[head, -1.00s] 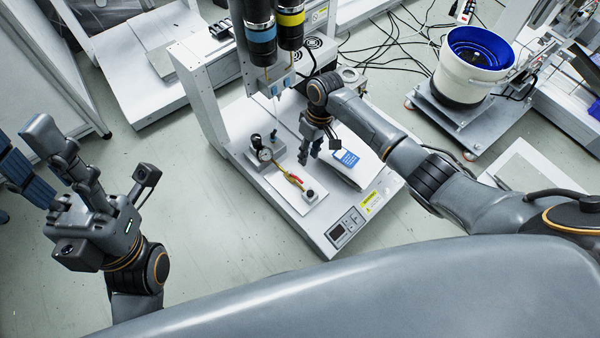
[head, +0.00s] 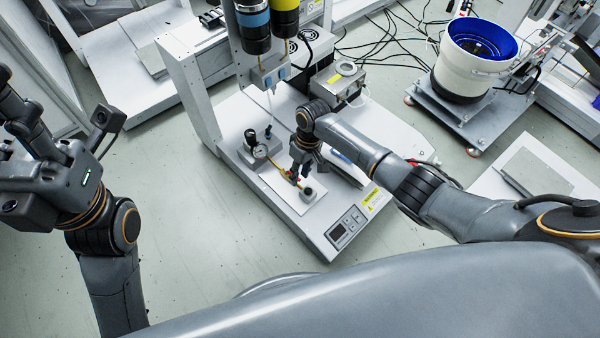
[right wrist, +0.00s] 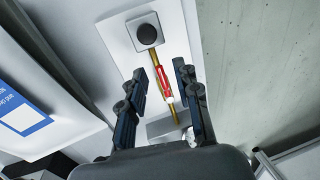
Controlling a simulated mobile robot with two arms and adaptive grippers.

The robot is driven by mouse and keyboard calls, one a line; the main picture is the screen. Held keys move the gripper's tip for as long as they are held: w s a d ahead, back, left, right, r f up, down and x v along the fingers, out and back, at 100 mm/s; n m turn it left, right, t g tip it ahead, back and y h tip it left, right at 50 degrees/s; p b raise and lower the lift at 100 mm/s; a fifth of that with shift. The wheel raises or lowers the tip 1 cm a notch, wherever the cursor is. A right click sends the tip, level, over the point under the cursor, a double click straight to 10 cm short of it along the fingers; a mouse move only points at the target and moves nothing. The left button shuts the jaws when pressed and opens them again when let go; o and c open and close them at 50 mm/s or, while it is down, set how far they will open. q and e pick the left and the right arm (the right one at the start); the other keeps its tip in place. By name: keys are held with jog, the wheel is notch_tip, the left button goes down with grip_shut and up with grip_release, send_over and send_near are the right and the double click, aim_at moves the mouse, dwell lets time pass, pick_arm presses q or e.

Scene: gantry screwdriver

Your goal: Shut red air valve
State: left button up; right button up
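The red air valve is a small red lever (head: 290,175) on a brass-coloured pipe, on the white plate of the gantry machine. In the right wrist view the lever (right wrist: 163,82) lies lengthwise along the pipe. My right gripper (head: 297,174) is down over the valve and partly hides it in the head view. In the right wrist view its two dark fingers (right wrist: 161,70) are apart, one on each side of the lever, with gaps showing. My left gripper (head: 22,120) is at the left edge, partly cut off, away from the machine.
A pressure gauge (head: 260,151) stands at the pipe's far end. A round dark knob (head: 308,192) sits at its near end, also in the right wrist view (right wrist: 147,34). The screwdriver cylinders (head: 253,28) hang above. A white bucket (head: 466,75) stands far right.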

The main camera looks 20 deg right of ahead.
grip_shut()
